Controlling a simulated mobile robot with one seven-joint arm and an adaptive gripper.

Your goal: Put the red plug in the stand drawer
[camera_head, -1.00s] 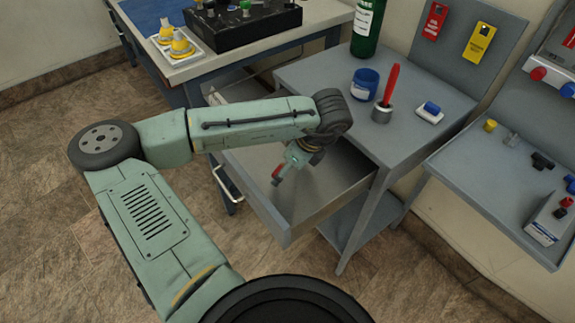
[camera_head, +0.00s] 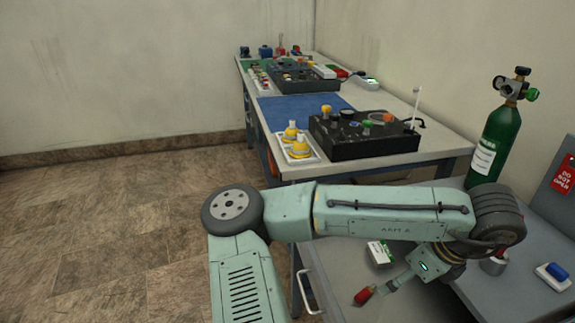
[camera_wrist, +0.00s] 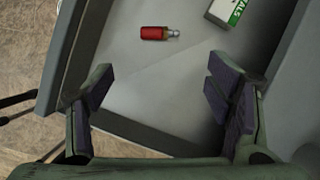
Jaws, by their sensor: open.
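The red plug (camera_wrist: 154,33), a red cylinder with a metal tip, lies on the floor of the open stand drawer (camera_wrist: 140,82) in the wrist view. My gripper (camera_wrist: 162,72) is open over the drawer. Its two fingers are wide apart with nothing between them, and the plug lies beyond the fingertips, apart from them. In the head view my gripper (camera_head: 388,287) points down into the drawer (camera_head: 335,270), with the red plug (camera_head: 363,296) just left of it. My arm hides part of the drawer and stand.
A white and green box (camera_head: 380,253) also lies in the drawer. The stand top carries a green gas cylinder (camera_head: 495,140), a metal cup (camera_head: 493,266) and a blue-topped block (camera_head: 553,275). A workbench (camera_head: 440,150) with a black panel (camera_head: 362,138) stands behind.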

